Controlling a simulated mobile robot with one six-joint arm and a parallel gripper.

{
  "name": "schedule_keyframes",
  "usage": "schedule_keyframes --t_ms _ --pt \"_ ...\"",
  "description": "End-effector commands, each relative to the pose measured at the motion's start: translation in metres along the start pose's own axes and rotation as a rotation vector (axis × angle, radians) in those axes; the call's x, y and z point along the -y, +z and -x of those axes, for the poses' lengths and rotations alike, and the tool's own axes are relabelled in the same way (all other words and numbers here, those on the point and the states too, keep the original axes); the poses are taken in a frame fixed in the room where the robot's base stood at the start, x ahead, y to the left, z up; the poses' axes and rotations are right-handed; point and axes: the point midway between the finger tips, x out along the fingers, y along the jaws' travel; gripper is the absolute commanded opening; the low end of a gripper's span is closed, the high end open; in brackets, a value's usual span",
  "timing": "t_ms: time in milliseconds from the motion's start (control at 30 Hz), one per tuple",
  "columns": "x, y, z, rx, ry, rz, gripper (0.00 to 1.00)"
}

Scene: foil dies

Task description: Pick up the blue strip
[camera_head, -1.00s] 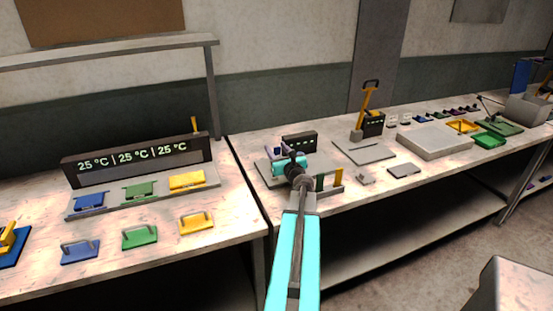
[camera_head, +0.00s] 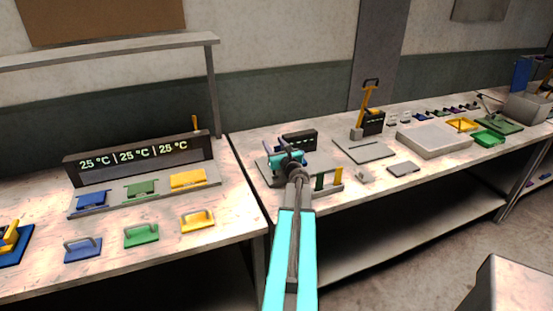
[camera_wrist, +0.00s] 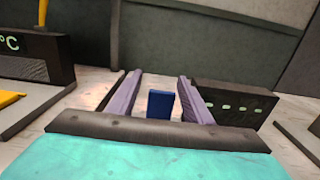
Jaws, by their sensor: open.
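The blue strip (camera_wrist: 160,104) stands upright in the wrist view, between the two purple fingers of my gripper (camera_wrist: 160,80). Gaps show on both sides of it, so neither finger appears to touch it. Its lower end is hidden behind the dark crossbar of my gripper. In the head view my open gripper (camera_head: 275,147) is over the left end of the right bench, in front of a small black box. I cannot make out the blue strip there; a green strip (camera_head: 320,181) and a yellow strip (camera_head: 338,177) stand upright just right of my arm.
The black box with lights (camera_wrist: 232,104) is close to the right finger; it also shows in the head view (camera_head: 300,140). A temperature display (camera_head: 135,160) stands on the left bench. A grey plate (camera_head: 365,151) lies to the right.

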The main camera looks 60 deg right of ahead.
Motion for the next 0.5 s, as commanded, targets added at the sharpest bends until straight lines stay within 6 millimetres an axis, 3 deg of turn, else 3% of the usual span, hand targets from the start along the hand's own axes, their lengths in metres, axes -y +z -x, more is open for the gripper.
schedule_keyframes --t_ms 67,300,500 --pt "0.0002 0.0001 0.0000 0.000 0.000 0.000 0.42" --pt "0.0005 0.0001 0.0001 0.000 0.000 0.000 0.02" --pt "0.0006 0.0002 0.0002 0.000 -0.001 0.000 0.01"
